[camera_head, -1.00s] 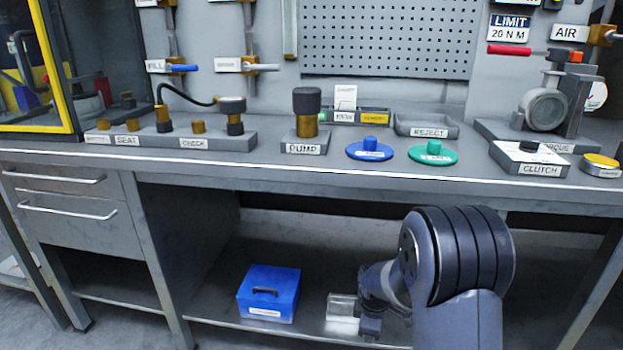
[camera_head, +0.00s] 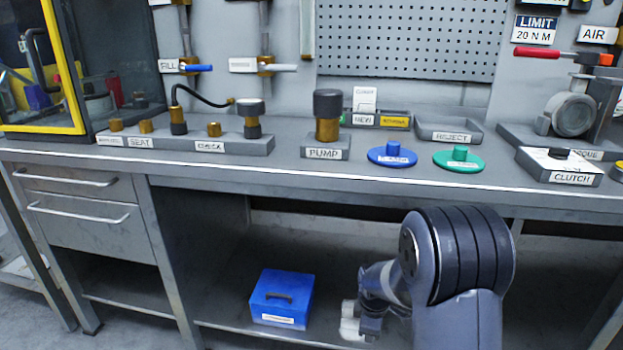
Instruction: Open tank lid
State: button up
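No part in view is labelled as a tank lid. A clear-sided case with a yellow frame (camera_head: 68,70) stands on the bench at the far left, cut off by the picture edge; its top is out of view. A blue box (camera_head: 282,297) with a dark handle on top sits on the lower shelf, and its top looks closed. My gripper (camera_head: 362,322) is low in front of the shelf, to the right of the blue box and apart from it. It is small and partly hidden by my arm, so its opening cannot be told.
The bench (camera_head: 330,172) holds a labelled pump block (camera_head: 326,145), a blue disc (camera_head: 392,156), a green disc (camera_head: 459,160), a reject tray (camera_head: 449,133) and a clutch block (camera_head: 558,167). A pale object (camera_head: 350,320) shows beside my gripper. Drawers (camera_head: 80,198) are at left.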

aim_at(278, 289)
jog(key=i+j+u, duration=0.25)
jog(key=i+j, duration=0.5)
jog(key=j, duration=0.1)
